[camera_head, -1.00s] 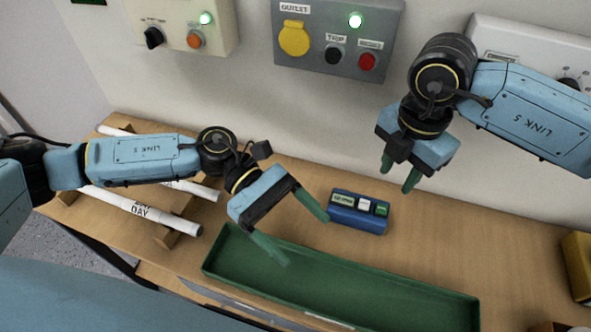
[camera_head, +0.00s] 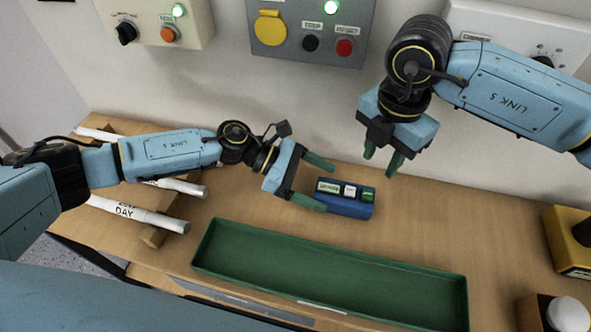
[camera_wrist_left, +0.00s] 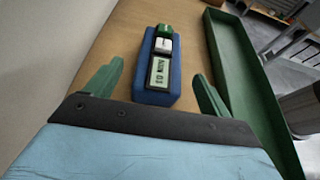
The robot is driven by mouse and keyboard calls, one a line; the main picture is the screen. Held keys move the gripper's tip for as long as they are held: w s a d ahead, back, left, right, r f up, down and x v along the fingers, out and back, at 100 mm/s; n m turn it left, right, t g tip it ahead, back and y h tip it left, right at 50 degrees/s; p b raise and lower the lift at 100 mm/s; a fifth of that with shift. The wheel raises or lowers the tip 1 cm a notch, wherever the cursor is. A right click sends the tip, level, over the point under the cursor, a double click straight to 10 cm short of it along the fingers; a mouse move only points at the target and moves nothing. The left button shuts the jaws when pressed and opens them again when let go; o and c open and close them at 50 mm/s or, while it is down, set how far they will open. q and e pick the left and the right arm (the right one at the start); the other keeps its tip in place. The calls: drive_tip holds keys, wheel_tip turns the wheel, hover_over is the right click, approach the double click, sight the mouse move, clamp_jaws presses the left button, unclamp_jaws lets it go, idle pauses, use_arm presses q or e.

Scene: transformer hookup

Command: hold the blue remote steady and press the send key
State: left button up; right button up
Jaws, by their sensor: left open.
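The blue remote (camera_head: 345,207) lies on the wooden table behind the green tray. It has a small display, a white key and a green key (camera_head: 368,195) on top. My left gripper (camera_head: 326,184) is open, with its green fingers at the left end of the remote. In the left wrist view the remote (camera_wrist_left: 158,97) lies ahead, its display end between and just beyond the open fingers (camera_wrist_left: 158,80), with gaps on both sides. My right gripper (camera_head: 381,166) is above and behind the remote's right end, its fingers pointing down with a gap between them and nothing held.
The long green tray (camera_head: 330,252) lies in front of the remote. White tubes (camera_head: 140,213) rest on a wooden rack at the left. A yellow box (camera_head: 570,240) stands at the right. A grey outlet panel (camera_head: 312,30) is on the wall. Table right of the remote is clear.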

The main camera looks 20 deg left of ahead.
sight(332, 190)
use_arm(q)
drive_tip(key=x, duration=0.4)
drive_tip(key=shift+d+f, duration=0.1)
drive_tip(key=shift+d, duration=0.3)
drive_tip(key=c, duration=1.1)
drive_tip(key=shift+c, duration=0.3)
use_arm(e)
clamp_jaws()
idle(0.5)
